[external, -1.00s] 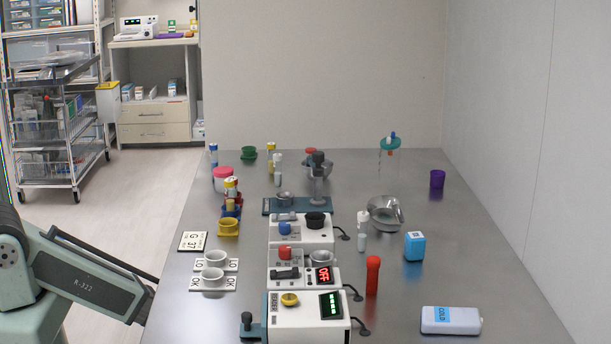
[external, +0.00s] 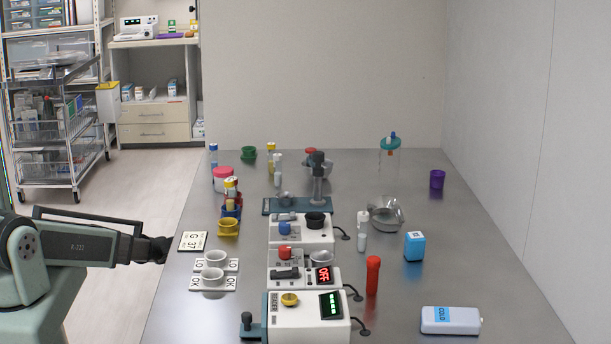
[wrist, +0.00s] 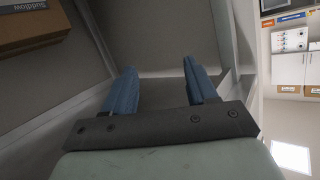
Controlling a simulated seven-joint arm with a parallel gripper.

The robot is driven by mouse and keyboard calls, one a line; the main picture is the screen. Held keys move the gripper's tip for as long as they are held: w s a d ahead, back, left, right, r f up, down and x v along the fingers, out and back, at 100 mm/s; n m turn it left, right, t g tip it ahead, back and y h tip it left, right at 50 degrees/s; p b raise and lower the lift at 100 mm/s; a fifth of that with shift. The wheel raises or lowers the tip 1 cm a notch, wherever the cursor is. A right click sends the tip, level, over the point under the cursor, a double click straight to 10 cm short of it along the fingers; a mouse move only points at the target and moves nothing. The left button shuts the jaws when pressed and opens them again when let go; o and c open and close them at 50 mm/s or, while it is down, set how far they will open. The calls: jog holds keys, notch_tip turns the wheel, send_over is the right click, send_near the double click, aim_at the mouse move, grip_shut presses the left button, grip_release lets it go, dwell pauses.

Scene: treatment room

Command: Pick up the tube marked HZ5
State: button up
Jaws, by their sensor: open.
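Several small tubes stand on the steel table, and no HZ5 marking is readable on any of them. A white-capped tube (external: 362,238) stands right of the devices, another white-capped tube (external: 278,176) stands further back, and a yellow-capped tube (external: 231,187) stands in a red and blue holder. A blue-and-white tube (external: 213,155) and a yellow-and-white tube (external: 271,152) are at the back left. My gripper (external: 165,250) is at the table's left edge, away from all tubes. In the wrist view my gripper (wrist: 158,68) shows two blue fingers apart with nothing between them.
A row of devices, including the reader (external: 300,322), runs down the table's middle. A red tube-like object (external: 373,275) and a COLD pack (external: 450,320) are right.

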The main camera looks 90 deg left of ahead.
jog(key=s+a+r+n+g+y, duration=0.2)
jog(key=s+a+r+n, duration=0.2)
jog(key=s+a+r, duration=0.55)
jog(key=s+a+r+n+g+y, duration=0.3)
jog(key=s+a+r, duration=0.2)
jog(key=a+r, duration=0.9)
notch_tip(320, 180, up, 11)
jog(key=m+g+h, duration=0.2)
jog(key=h, duration=1.1)
send_over(272, 173)
jog(key=s+d, duration=0.2)
jog(key=d, duration=0.2)
jog(key=x, duration=0.8)
jog(key=a+x, duration=0.1)
jog(key=x, duration=0.3)
jog(key=shift+w+f, duration=0.15)
jog(key=shift+c, duration=0.4)
